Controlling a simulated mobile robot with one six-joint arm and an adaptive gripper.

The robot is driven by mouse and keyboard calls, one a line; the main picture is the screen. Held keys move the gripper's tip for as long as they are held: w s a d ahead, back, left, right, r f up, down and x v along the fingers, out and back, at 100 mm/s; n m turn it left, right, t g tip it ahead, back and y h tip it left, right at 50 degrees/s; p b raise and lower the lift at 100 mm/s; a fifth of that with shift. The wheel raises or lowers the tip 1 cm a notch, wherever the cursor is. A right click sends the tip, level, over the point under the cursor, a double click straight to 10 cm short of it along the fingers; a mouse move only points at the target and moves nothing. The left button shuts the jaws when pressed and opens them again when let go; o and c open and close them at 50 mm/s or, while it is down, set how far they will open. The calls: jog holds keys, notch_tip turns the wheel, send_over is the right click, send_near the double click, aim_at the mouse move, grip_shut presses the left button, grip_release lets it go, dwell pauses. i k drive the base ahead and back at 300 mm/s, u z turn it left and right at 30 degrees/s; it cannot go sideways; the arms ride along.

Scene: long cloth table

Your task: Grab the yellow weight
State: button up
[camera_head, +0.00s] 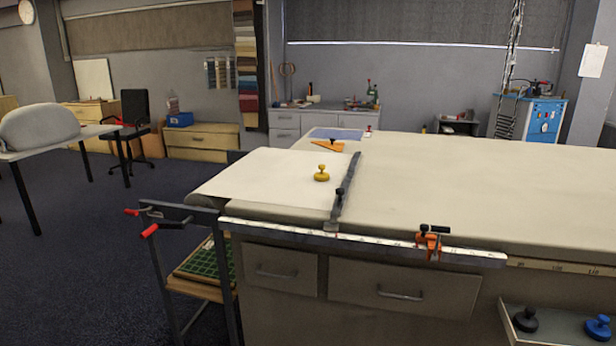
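The yellow weight (321,175) is a small round disc with a knob on top. It stands upright on the pale sheet (262,180) at the left end of the long cloth table (480,185). Nothing covers the weight. My gripper is not in view.
A ruler rail (360,242) with an orange clamp (428,243) runs along the table's front edge. A dark frame with red handles (150,230) juts out at the left corner. Black (525,319) and blue (598,328) weights sit on a shelf below right. The table's right part is clear.

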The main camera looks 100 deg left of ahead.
aim_at(321, 176)
jog(key=z, duration=0.05)
jog(key=k, duration=0.85)
jog(key=u, duration=2.15)
jog(key=i, duration=1)
jog(key=u, duration=0.05)
